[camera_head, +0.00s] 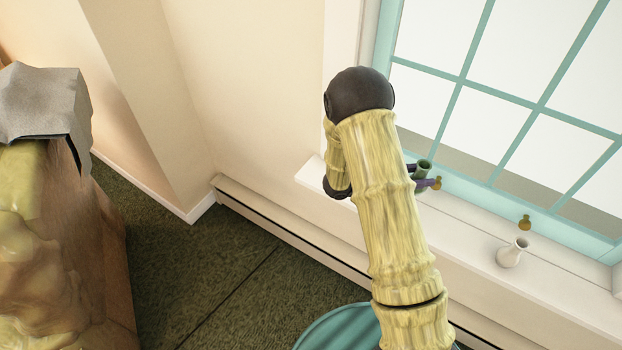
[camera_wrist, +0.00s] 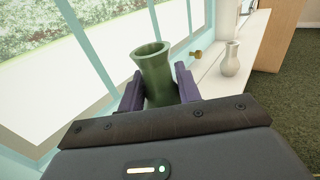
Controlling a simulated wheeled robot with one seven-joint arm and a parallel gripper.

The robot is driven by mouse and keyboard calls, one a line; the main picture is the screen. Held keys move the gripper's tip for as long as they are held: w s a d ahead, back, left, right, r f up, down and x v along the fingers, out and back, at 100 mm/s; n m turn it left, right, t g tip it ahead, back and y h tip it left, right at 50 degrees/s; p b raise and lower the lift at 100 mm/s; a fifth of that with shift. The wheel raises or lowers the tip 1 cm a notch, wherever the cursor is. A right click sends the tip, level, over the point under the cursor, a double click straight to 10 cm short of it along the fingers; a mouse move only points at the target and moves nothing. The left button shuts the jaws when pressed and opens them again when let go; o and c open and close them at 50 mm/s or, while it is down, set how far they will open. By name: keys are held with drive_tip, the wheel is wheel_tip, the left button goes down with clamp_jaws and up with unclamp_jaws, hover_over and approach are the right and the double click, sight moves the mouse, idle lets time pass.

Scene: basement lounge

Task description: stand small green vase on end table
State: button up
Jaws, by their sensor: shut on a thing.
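The small green vase (camera_head: 424,167) is at the window, over the left part of the white sill. In the wrist view the vase (camera_wrist: 152,68) is upright, with its open, flared mouth showing between the purple fingers. My gripper (camera_wrist: 160,88) is shut on it, one finger on each side. In the head view my gripper (camera_head: 421,176) is partly hidden behind my arm. The vase's base is hidden, so I cannot tell whether it touches the sill. I cannot pick out the end table with certainty; a teal rounded top (camera_head: 330,328) shows partly at the bottom edge.
A white vase (camera_head: 512,252) stands on the window sill (camera_head: 470,235), right of my gripper. The teal-framed window (camera_head: 480,85) is close behind. A brown piece of furniture (camera_head: 100,270) with a grey cloth (camera_head: 45,100) stands at left. Green carpet (camera_head: 215,275) lies open between.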

drive_tip(key=w+a+f+n+t+y, duration=0.2)
drive_tip(key=a+n+t+y, duration=0.2)
drive_tip(key=t, duration=0.1)
drive_tip(key=w+a+f+n+t+y, duration=0.2)
drive_tip(key=a+n+t+y, duration=0.2)
drive_tip(key=n+t, duration=0.1)
drive_tip(key=w+a+f+n+t+y, duration=0.2)
drive_tip(key=a+n+t+y, duration=0.2)
drive_tip(key=t, duration=0.1)
drive_tip(key=shift+w+a+f, duration=0.15)
drive_tip(key=shift+f, duration=0.2)
drive_tip(key=shift+a+f+n+t+y, duration=0.15)
drive_tip(key=shift+a+n+t+y, duration=0.15)
drive_tip(key=shift+y, duration=0.1)
drive_tip(key=shift+d, duration=0.1)
